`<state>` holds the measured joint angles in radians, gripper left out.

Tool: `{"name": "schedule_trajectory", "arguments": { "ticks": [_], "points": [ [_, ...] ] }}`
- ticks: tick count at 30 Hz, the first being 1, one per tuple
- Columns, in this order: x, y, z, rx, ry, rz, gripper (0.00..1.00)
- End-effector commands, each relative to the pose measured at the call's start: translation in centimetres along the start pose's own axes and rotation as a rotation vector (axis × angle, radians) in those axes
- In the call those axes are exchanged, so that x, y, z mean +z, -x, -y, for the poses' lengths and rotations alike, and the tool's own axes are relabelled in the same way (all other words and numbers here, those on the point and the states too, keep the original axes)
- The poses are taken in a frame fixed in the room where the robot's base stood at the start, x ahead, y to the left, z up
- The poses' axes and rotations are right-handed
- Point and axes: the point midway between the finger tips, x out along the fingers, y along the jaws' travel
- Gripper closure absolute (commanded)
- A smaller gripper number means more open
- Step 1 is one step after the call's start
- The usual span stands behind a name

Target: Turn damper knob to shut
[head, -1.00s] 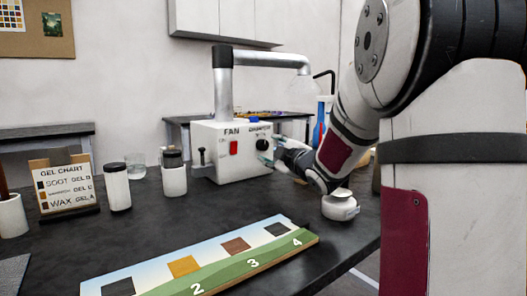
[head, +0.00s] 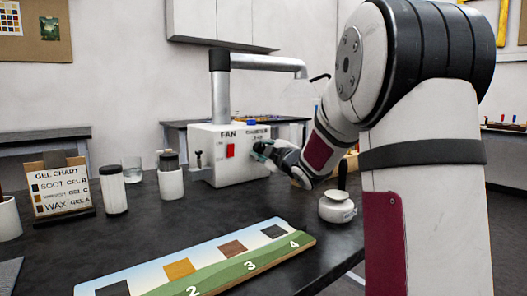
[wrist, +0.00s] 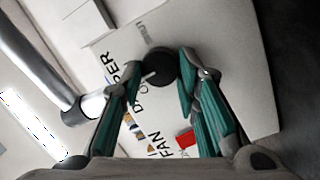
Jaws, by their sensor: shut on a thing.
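The fan box (head: 228,154) is white and stands on the dark table, with a red switch (head: 230,150) and the words FAN and DAMPER on its front. In the wrist view the black round damper knob (wrist: 161,66) sits between the tips of my gripper (wrist: 160,78), with a pale pointer mark on it. My gripper (head: 264,150) is at the right part of the box front and is shut on the knob. It hides most of the knob in the head view. The red switch also shows in the wrist view (wrist: 186,139).
A metal duct (head: 221,95) rises from the box. Jars (head: 171,178) and a gel chart (head: 61,185) stand to the left. A numbered painted panel (head: 205,268) lies in front.

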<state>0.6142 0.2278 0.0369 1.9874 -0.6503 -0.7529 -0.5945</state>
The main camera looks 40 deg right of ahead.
Motion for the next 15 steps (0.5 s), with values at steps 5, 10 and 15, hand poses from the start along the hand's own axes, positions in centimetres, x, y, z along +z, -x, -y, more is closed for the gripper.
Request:
{"name": "schedule_trajectory", "arguments": {
  "ticks": [5,10,15],
  "points": [
    [-0.03,-0.01,0.0,-0.004,-0.016,0.001,0.98],
    [-0.11,-0.01,-0.12,-0.015,-0.077,0.007,0.98],
    [-0.16,-0.01,-0.26,-0.036,-0.19,0.018,0.98]
  ]
}}
